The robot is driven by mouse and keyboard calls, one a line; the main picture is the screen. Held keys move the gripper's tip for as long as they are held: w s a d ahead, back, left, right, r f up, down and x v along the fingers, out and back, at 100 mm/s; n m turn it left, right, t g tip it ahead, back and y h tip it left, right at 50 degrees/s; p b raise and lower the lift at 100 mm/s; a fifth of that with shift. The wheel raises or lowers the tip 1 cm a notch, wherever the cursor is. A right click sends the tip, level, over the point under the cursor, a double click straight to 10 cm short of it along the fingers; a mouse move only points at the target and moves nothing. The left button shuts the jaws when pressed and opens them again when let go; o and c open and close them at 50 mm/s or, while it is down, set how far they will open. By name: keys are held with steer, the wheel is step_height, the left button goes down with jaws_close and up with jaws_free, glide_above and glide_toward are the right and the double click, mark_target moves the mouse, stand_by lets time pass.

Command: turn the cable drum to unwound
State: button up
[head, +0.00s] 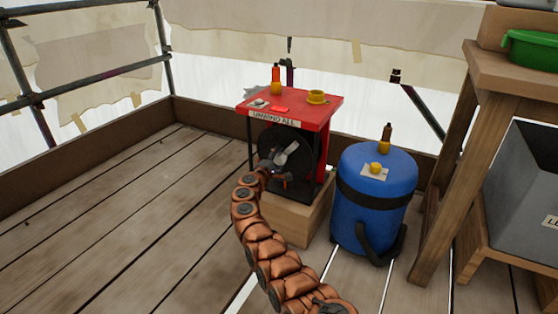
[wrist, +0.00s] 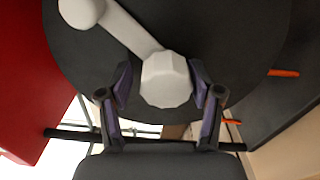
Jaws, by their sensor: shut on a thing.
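The cable drum (head: 296,142) is a black disc in a black frame under a red top. It fills much of the wrist view as a dark round face (wrist: 225,30). A pale grey crank (wrist: 130,32) runs across that face from upper left to a faceted knob (wrist: 167,80); the crank also shows in the head view (head: 288,152). My gripper (wrist: 164,88) has one finger on each side of the knob and is shut on it. In the head view my gripper (head: 270,168) is at the drum's front, and partly covers it.
The red top (head: 325,112) carries a bottle (head: 276,80), a yellow cup (head: 317,97) and small items. A blue barrel (head: 365,215) stands close on the right, beside a wooden bench (head: 450,165) and grey bin (head: 525,190). The plank floor (head: 120,210) at left is clear.

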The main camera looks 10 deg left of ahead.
steer(key=o, duration=0.3)
steer(key=shift+w+d+r, duration=0.1)
steer(key=shift+d, duration=0.15)
steer(key=shift+a+f, duration=0.1)
steer(key=shift+f, duration=0.2)
steer(key=shift+r, duration=0.1)
